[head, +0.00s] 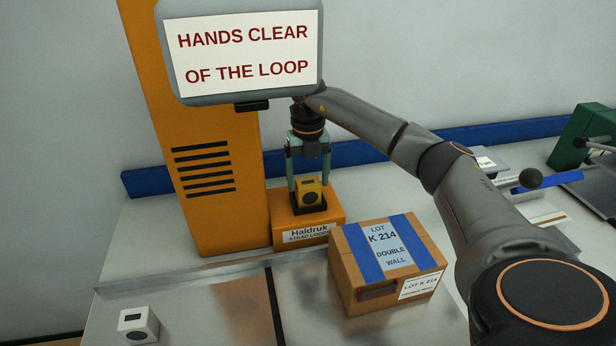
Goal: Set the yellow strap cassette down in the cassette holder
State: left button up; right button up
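The yellow strap cassette (309,193) is a small block with a dark label and a dark round spot. It is upright at the black cassette holder (309,210), on the orange machine base marked Haldruk. Whether it is fully seated cannot be told. My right gripper (309,185) points down from above, with one teal finger at each side of the cassette. Its fingers look very close to the cassette's sides, but whether they press on it cannot be told. My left gripper is not in view.
An orange machine column (214,180) stands left of the holder. A sign (245,55) hangs in front of it. A cardboard box (387,262) stands right of the holder, below my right arm. The metal table between is clear.

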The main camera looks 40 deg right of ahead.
aim_at(308, 183)
jog(key=shift+o, duration=0.7)
notch_tip(308, 183, up, 12)
jog(key=shift+r, duration=0.2)
dwell(0.4)
